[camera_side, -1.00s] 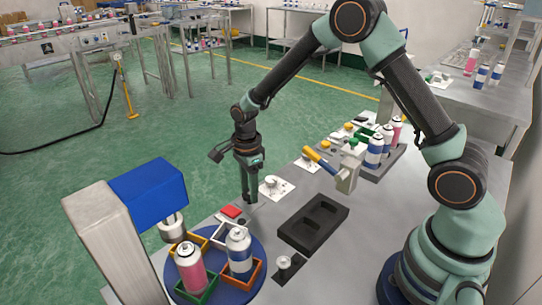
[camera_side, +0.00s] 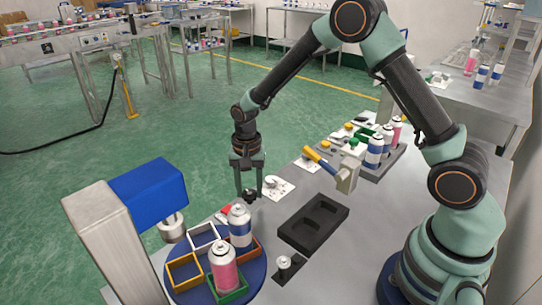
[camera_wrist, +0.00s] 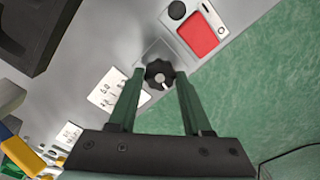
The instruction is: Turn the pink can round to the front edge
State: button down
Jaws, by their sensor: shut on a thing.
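The pink can (camera_side: 223,267) stands upright in the green nest (camera_side: 232,292) of the blue turntable (camera_side: 256,277), at the near right part of the disc. The white nest (camera_side: 203,235) and yellow nest (camera_side: 184,272) are empty. My gripper (camera_side: 249,188), behind the turntable, is shut on a black fluted knob. In the wrist view the knob (camera_wrist: 160,73) sits between the fingertips, on a grey plate. The turntable is outside the wrist view.
The crimping press with its blue head (camera_side: 149,194) stands left of the turntable. A dark tray (camera_side: 313,222) with recesses lies to the right. A yellow-handled tool (camera_side: 320,160) and a rack of cans (camera_side: 385,158) stand farther back. A red pad (camera_wrist: 198,36) lies beside the knob.

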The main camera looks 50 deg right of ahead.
jog(key=n, duration=0.5)
jog(key=shift+r+n, duration=0.1)
jog(key=shift+n, duration=0.2)
jog(key=n, duration=1)
jog(key=shift+n, duration=0.4)
jog(key=n, duration=0.4)
jog(key=shift+n, duration=0.3)
jog(key=n, duration=1.3)
jog(key=shift+n, duration=2.5)
